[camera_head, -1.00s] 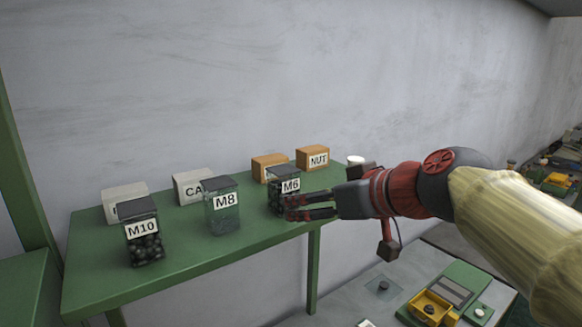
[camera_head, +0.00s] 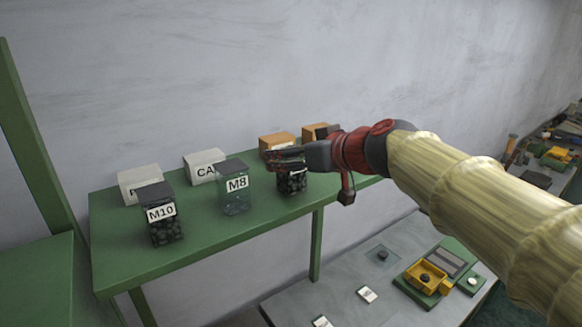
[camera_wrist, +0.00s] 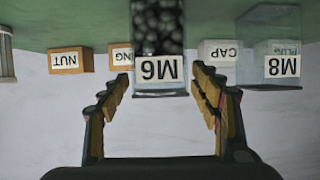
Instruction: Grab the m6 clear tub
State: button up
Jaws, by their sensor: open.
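The M6 clear tub (camera_head: 291,183) stands on the green shelf (camera_head: 262,217), with dark pieces inside and a dark lid. In the wrist view the M6 tub (camera_wrist: 158,30) appears upside down, its label between my two fingers. My gripper (camera_head: 285,158) is at the upper part of the tub and hides its label in the head view. In the wrist view my gripper (camera_wrist: 158,85) is open, with a finger on each side of the tub and gaps visible at both sides.
The M8 tub (camera_head: 235,192) stands left of the M6 tub, and the M10 tub (camera_head: 162,222) farther left. White boxes (camera_head: 204,165) and orange boxes (camera_head: 276,144) stand behind. A grey wall (camera_head: 200,80) rises behind the shelf. A lower bench (camera_head: 340,285) holds small parts and a yellow tray.

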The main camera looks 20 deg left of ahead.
jog(key=shift+s+d+r, duration=0.1)
jog(key=shift+s, duration=0.1)
jog(key=shift+c, duration=0.5)
jog(key=shift+w, duration=0.15)
jog(key=shift+c, duration=1.2)
jog(key=c, duration=1.3)
